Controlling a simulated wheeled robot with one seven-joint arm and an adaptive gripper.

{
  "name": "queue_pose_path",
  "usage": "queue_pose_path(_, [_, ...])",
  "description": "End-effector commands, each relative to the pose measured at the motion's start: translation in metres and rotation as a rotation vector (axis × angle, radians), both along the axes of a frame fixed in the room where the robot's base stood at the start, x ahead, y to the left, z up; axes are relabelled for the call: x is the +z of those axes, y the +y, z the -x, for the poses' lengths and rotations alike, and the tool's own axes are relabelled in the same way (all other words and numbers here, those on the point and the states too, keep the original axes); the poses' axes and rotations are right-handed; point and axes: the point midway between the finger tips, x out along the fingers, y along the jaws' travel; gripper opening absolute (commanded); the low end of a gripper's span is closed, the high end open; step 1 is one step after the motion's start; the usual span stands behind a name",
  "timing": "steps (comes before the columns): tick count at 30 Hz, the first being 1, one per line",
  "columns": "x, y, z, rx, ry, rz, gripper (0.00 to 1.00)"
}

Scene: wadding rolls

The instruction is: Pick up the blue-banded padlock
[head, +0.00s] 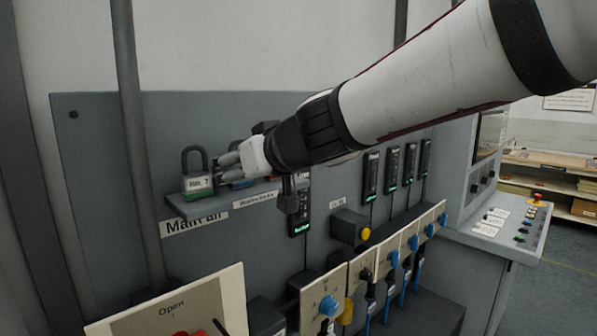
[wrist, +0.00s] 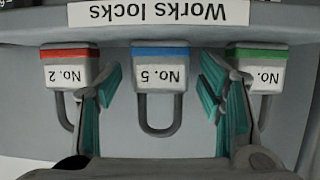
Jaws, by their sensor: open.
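The blue-banded padlock (wrist: 160,75), marked No. 5, shows upside down in the middle of the wrist view, with its dark shackle pointing down in the picture. In the head view only a bit of its blue band (head: 240,185) shows below my gripper (head: 228,167). In the wrist view my gripper (wrist: 159,85) is open, with one teal-padded finger on each side of this padlock. A gap shows between each finger and its body. I cannot tell how deep the fingers reach around it.
A red-banded padlock (wrist: 70,68) and a green-banded padlock (wrist: 262,70) flank it closely, partly behind the fingers. In the head view the green-banded one (head: 197,184) stands on the grey shelf (head: 219,208), labelled Works locks. Switches and a post (head: 135,130) are nearby.

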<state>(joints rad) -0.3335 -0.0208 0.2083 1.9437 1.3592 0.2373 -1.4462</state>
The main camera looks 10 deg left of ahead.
Motion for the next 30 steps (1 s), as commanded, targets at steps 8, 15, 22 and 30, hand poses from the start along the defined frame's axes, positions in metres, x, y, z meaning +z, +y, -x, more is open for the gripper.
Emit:
queue_pose_path(8, [-0.0011, 0.0024, -0.0021, 0.000, 0.000, 0.000, 0.62])
queue_pose_path(15, [-0.0010, 0.0022, -0.0021, 0.000, 0.000, 0.000, 0.10])
queue_pose_path(22, [-0.0006, 0.0022, -0.0020, 0.000, -0.001, -0.001, 0.05])
queue_pose_path(30, [0.0078, 0.0022, -0.0016, 0.000, -0.002, -0.001, 0.05])
